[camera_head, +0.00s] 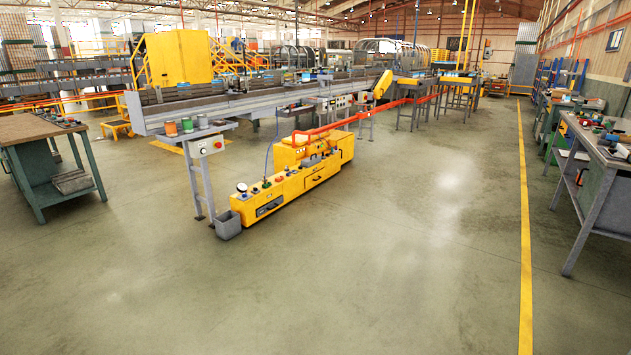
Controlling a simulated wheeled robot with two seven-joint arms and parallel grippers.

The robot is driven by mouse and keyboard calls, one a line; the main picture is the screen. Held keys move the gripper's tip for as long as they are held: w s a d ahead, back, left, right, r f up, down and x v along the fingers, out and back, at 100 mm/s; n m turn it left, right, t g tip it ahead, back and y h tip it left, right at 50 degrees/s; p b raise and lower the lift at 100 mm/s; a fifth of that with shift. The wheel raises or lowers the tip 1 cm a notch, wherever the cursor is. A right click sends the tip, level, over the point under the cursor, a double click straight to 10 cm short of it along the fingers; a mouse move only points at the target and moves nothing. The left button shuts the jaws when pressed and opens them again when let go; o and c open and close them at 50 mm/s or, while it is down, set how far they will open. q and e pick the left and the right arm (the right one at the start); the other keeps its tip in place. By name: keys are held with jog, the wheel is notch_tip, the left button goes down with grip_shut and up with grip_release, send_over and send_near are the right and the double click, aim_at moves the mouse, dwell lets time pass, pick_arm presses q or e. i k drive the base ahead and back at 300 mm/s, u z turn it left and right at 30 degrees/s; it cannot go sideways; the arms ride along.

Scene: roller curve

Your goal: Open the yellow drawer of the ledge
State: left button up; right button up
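A long, low yellow ledge (290,187) stands on the floor near the middle of the view, below the conveyor. Its top carries a round gauge (242,187) and several small knobs and items. On its front face, a yellow drawer front (269,206) with a dark slot shows near the left end; it looks flush with the face. Another panel with a small dark handle (316,179) shows farther right; I cannot tell if it is a drawer. Neither of my grippers is in view.
A conveyor (230,104) runs behind the ledge on grey legs. A grey bin (227,224) stands at the ledge's left end. A workbench (50,127) is at left, another table (606,150) at right. The floor (380,270) in front is clear.

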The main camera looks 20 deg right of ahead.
aim_at(316, 176)
jog(key=z, duration=0.2)
jog(key=i, duration=0.8)
jog(key=z, duration=1)
jog(key=i, duration=2.4)
jog(key=z, duration=0.65)
jog(key=i, duration=2.35)
jog(key=u, duration=0.5)
jog(key=i, duration=2.45)
jog(key=u, duration=0.65)
